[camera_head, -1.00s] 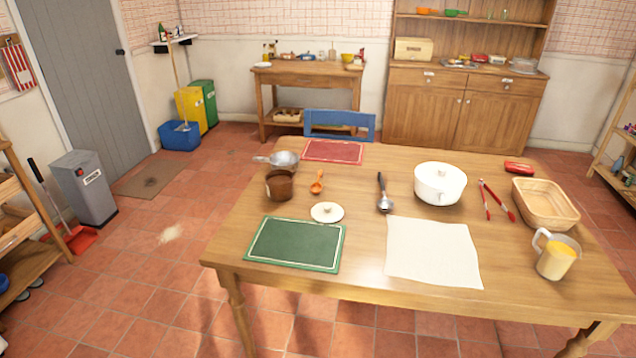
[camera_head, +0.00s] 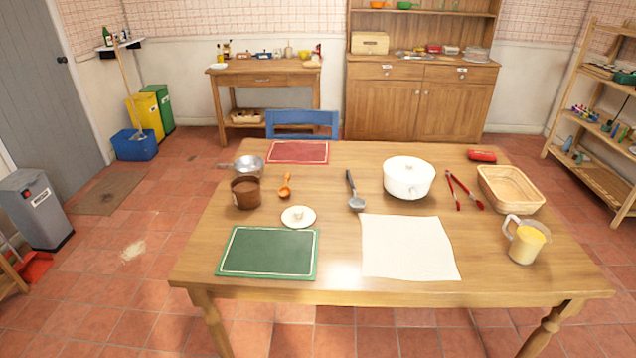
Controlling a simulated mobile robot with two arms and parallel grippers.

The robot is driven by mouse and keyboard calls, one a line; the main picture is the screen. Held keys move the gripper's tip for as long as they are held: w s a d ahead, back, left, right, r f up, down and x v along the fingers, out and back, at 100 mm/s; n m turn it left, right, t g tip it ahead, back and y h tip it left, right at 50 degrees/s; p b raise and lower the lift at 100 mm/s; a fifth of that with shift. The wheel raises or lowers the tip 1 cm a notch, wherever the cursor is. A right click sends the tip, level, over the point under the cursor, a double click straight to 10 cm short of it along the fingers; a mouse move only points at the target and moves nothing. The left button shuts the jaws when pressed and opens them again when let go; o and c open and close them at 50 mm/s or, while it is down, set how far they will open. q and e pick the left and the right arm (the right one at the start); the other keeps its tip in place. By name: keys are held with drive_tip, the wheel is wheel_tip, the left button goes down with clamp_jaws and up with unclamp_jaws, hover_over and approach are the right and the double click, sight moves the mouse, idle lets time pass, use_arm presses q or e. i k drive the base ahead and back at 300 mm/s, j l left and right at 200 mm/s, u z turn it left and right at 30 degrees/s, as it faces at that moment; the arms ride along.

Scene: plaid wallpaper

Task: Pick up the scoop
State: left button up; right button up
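An orange scoop (camera_head: 285,186) lies on the wooden table, just right of a brown pot (camera_head: 246,192) and behind a round white lid (camera_head: 298,217). A metal ladle-like utensil (camera_head: 355,192) with a dark handle lies further right, near the middle of the table. I cannot tell for sure which of these two the task calls the scoop. Neither of my grippers is in view.
The wooden table (camera_head: 350,288) also bears a metal saucepan (camera_head: 249,166), green board (camera_head: 268,252), red mat (camera_head: 298,152), white cloth (camera_head: 409,247), white pot (camera_head: 409,178), red tongs (camera_head: 465,193), basket (camera_head: 511,190) and jug (camera_head: 526,240). A blue chair (camera_head: 302,123) stands behind.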

sight(284, 192)
drive_tip(key=i+j+z, duration=0.15)
drive_tip(key=j, duration=0.25)
drive_tip(key=i+j+z, duration=0.1)
drive_tip(key=j, duration=0.3)
drive_tip(key=i+j+z, duration=0.15)
drive_tip(key=j, duration=0.25)
drive_tip(key=i+j+z, duration=0.1)
drive_tip(key=j, duration=0.35)
drive_tip(key=i+j+z, duration=0.15)
drive_tip(key=j, duration=0.25)
